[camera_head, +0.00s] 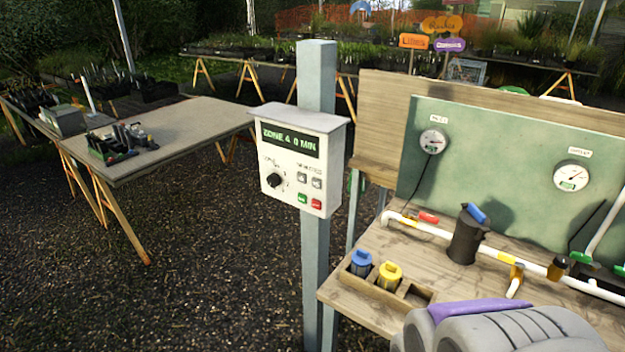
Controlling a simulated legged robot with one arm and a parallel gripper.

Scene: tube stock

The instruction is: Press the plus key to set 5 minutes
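A white control box (287,192) is fixed to a grey post (316,75). Its dark display (290,140) reads "ZONE 4 0 MIN" in green letters. Below it are a black round knob (275,180) on the left and two small grey keys on the right, a left one (302,178) and a right one (317,183). Their marks are too small to tell which is plus. Under them sit a green key (302,198) and a red key (316,204). No gripper fingers show, and nothing is seen touching the box.
Right of the post is a wooden bench (350,308) with a green backboard (500,140), gauges, white pipe (500,257), a black canister (466,240), and blue and yellow capped parts. A grey ridged shape with purple fills the bottom right. A table (185,125) stands left; gravel in front is clear.

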